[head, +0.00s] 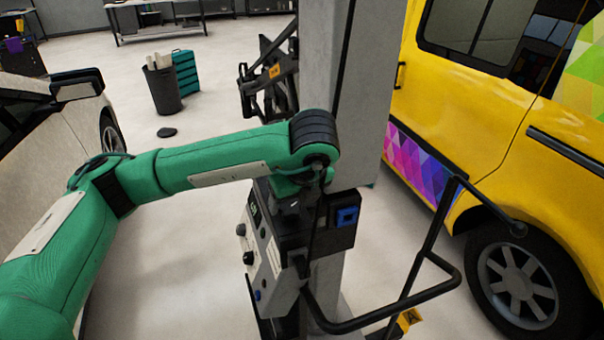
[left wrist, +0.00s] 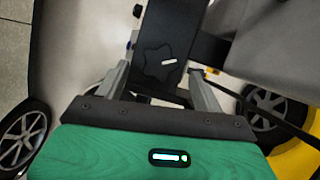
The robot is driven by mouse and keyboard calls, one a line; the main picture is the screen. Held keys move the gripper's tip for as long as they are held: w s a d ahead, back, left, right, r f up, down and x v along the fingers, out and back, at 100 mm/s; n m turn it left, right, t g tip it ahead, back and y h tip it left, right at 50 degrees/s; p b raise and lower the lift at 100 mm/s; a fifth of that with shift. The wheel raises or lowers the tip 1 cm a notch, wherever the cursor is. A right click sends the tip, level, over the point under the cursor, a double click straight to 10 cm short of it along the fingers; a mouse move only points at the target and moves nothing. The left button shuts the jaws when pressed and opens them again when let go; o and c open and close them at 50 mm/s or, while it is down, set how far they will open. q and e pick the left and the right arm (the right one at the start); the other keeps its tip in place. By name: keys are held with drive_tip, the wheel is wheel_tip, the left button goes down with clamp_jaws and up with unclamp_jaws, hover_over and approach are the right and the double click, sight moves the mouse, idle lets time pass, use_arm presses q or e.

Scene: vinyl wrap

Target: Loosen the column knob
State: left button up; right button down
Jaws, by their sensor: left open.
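The column knob (left wrist: 157,66) is a dark lobed knob with a short white mark, on a dark box. In the left wrist view it shows beyond and between the two fingers of my left gripper (left wrist: 160,88). The gripper is open, with grey fingers apart on either side. I cannot tell how much gap lies between fingertips and knob. In the head view my green left arm reaches over the control box, and its wrist hides most of the gripper and the knob. My right gripper is not in view.
A grey column (head: 350,90) rises behind my wrist. The control box (head: 262,262) below has several small knobs on its left face. A bent black rail (head: 425,290) stands at the right, before a yellow van (head: 470,110).

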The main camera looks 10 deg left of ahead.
use_arm(q)
drive_tip(key=b+v, duration=0.1)
drive_tip(key=v, duration=1)
drive_tip(key=shift+s+d+r, duration=0.1)
